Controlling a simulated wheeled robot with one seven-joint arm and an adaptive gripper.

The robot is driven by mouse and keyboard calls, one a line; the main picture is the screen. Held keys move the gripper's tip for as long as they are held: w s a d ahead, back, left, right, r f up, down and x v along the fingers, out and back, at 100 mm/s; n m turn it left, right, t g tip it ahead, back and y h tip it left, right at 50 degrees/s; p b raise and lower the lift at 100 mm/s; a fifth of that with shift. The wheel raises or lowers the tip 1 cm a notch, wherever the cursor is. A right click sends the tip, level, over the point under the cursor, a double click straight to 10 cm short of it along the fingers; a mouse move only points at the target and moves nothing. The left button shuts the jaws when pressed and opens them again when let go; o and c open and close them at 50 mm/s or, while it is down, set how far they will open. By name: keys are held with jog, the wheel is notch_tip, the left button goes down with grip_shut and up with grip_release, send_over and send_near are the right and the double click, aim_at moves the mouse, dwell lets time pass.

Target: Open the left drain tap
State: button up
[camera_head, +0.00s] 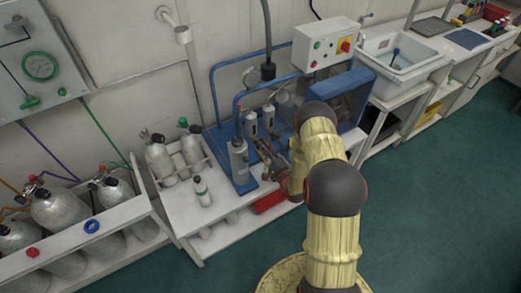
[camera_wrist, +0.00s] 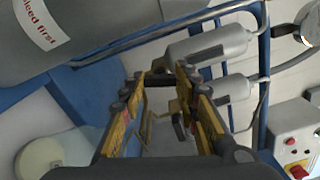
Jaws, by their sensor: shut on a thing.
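My gripper (camera_head: 266,158) reaches in at the compressor's blue frame, beside the upright grey cylinder (camera_head: 239,160). In the wrist view my gripper (camera_wrist: 165,85) has its yellow and black fingers closed in on a small dark part below two grey filter cylinders, the upper one (camera_wrist: 208,44) and the lower one (camera_wrist: 227,90). The part looks like the left drain tap, but the fingers mostly hide it, and its turn angle cannot be told. The grey cylinder with a "bleed first" label (camera_wrist: 42,22) fills the upper left of the wrist view.
A control box (camera_head: 326,45) with a red button stands above the blue frame. A small white-green bottle (camera_head: 202,190) stands on the bench's front left. Gas cylinders (camera_head: 60,210) stand in a white rack at left. A sink (camera_head: 395,55) is at right. The green floor is clear.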

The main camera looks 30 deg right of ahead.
jog(key=shift+n, duration=0.6)
jog(key=o, duration=1.1)
jog(key=shift+o, duration=0.3)
jog(key=s, duration=1.2)
jog(key=shift+d, duration=0.15)
